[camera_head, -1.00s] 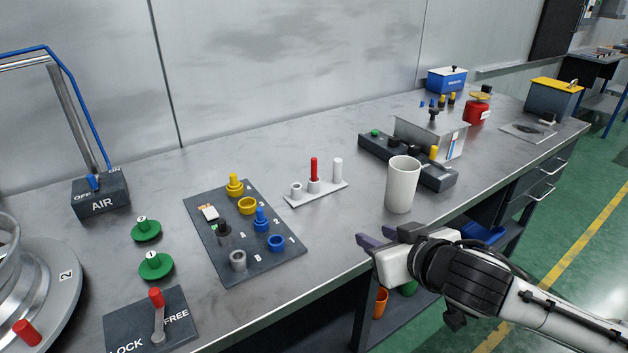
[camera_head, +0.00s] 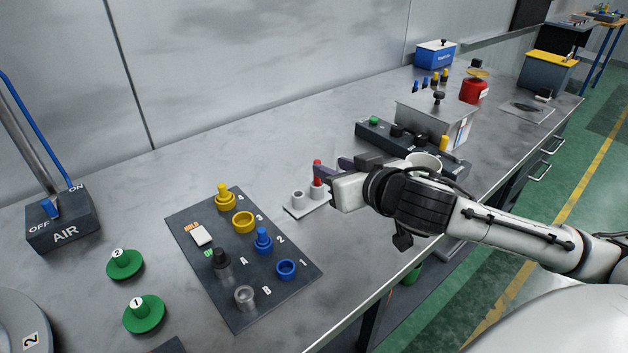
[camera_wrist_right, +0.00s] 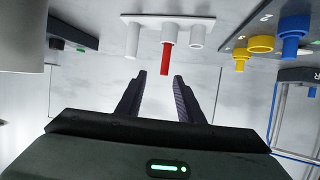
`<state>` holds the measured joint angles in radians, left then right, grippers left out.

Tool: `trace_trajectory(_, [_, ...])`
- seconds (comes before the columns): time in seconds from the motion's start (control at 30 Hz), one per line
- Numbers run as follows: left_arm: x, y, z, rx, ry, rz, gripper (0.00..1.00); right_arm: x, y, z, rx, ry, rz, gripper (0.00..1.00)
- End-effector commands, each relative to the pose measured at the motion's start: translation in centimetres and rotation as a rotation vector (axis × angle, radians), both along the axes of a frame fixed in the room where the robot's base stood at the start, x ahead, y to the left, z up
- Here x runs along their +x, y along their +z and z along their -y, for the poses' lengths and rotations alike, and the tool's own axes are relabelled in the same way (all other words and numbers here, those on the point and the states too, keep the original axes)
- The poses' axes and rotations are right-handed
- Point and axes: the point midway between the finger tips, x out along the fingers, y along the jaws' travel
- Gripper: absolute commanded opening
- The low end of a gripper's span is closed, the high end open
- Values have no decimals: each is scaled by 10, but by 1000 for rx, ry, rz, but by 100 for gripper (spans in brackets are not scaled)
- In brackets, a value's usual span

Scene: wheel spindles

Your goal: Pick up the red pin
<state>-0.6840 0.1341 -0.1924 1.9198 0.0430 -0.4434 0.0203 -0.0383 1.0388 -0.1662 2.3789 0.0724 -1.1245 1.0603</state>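The red pin (camera_head: 317,182) stands upright in the middle position of a small white rack (camera_head: 295,211). In the right wrist view, which is upside down, the red pin (camera_wrist_right: 166,60) hangs from the rack (camera_wrist_right: 150,18) with its free end near the gap between my fingertips. My right gripper (camera_head: 330,167) is at the pin in the head view, and a dark finger crosses in front of part of it. The right gripper (camera_wrist_right: 159,76) is open with nothing between its fingers. The white pin is hidden behind the gripper in the head view. My left gripper is out of view.
A white cup (camera_head: 426,163) stands right behind my right wrist. A dark board (camera_head: 190,244) with coloured pins and rings lies left of the rack. A grey metal box (camera_head: 424,120) stands behind on the right. The bench behind the rack is clear.

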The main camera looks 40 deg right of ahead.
Motion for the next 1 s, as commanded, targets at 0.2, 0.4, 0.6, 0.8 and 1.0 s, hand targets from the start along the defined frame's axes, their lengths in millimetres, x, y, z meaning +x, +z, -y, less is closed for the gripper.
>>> trace_trajectory(0.2, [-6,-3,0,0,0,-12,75,17,-6,2,1,0,1,34])
trace_trajectory(0.4, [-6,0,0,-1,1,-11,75,39,-17,0,2,-2,1,34])
trace_trajectory(0.6, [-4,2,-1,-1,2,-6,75,60,-27,2,0,0,1,34])
trace_trajectory(0.8, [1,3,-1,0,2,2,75,62,-30,2,-1,0,-1,34])
trace_trajectory(1.0, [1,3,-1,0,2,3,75,62,-29,2,-1,0,0,12])
